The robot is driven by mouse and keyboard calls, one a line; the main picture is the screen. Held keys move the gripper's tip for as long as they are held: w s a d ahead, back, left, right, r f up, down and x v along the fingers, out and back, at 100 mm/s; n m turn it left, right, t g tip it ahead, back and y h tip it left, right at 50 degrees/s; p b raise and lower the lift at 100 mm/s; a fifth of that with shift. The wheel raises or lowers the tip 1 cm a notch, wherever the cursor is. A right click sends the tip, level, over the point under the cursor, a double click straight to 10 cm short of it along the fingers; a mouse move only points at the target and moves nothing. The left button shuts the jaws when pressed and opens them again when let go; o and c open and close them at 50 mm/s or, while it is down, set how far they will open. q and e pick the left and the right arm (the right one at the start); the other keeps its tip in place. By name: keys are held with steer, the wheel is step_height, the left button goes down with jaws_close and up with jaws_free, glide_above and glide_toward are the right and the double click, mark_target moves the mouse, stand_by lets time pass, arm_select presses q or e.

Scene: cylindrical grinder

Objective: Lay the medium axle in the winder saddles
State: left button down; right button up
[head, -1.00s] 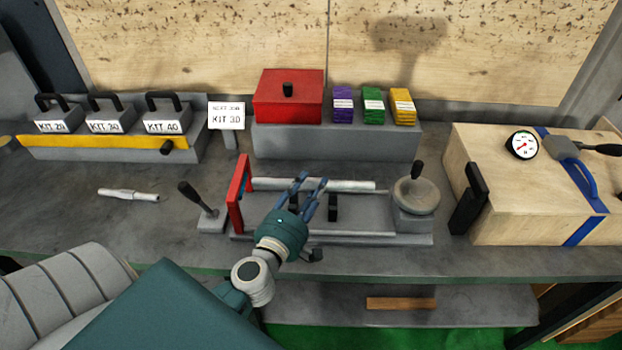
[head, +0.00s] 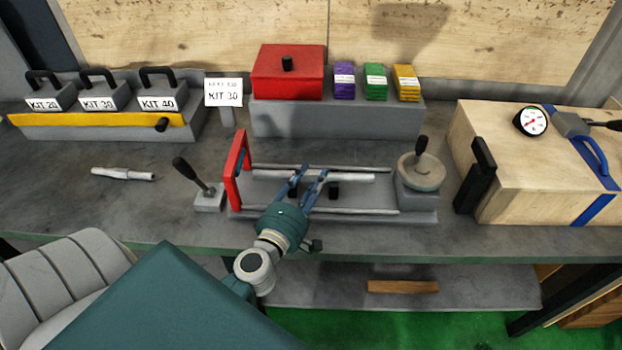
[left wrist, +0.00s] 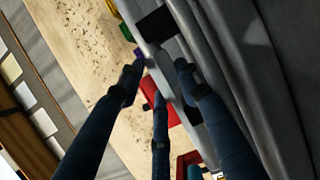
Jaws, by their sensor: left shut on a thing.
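The medium axle (head: 355,178), a pale grey rod, lies level lengthwise above the winder bed. My left gripper (head: 307,174) is shut on it near its middle, with blue fingers reaching down around it. The black winder saddles sit below it; the right one (head: 333,192) shows just under the rod and the left one (head: 292,188) is partly hidden by my fingers. I cannot tell if the axle touches them. The winder has a red end frame (head: 236,172) at left and a crank wheel (head: 421,172) at right. My right gripper is not in view.
A shorter stepped shaft (head: 123,174) lies on the bench at left. A black-handled lever (head: 208,195) stands beside the red frame. Kit weights (head: 100,92), a red box (head: 287,75) and coloured packs (head: 375,82) stand behind. A wooden case (head: 520,170) is at right.

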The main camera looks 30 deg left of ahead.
arm_select(q)
steer(key=c, duration=1.6)
jaws_free()
steer(key=shift+f, duration=0.15)
steer(key=o, duration=0.4)
steer(key=shift+r, duration=0.25)
steer(key=shift+s+d+f, duration=0.1)
steer(key=shift+s+f, duration=0.05)
steer(key=shift+s, duration=0.15)
steer(key=s+b, duration=0.1)
steer(key=s, duration=0.2)
steer(key=s+d+b, duration=0.1)
steer(key=s+b, duration=0.1)
steer(key=s, duration=0.1)
steer(key=s+d+b, duration=0.1)
steer(key=s, duration=0.3)
steer(key=shift+s, duration=0.1)
steer(key=shift+s+d+r+b, duration=0.1)
steer(key=shift+s+r+b, duration=0.25)
steer(key=shift+s, duration=0.2)
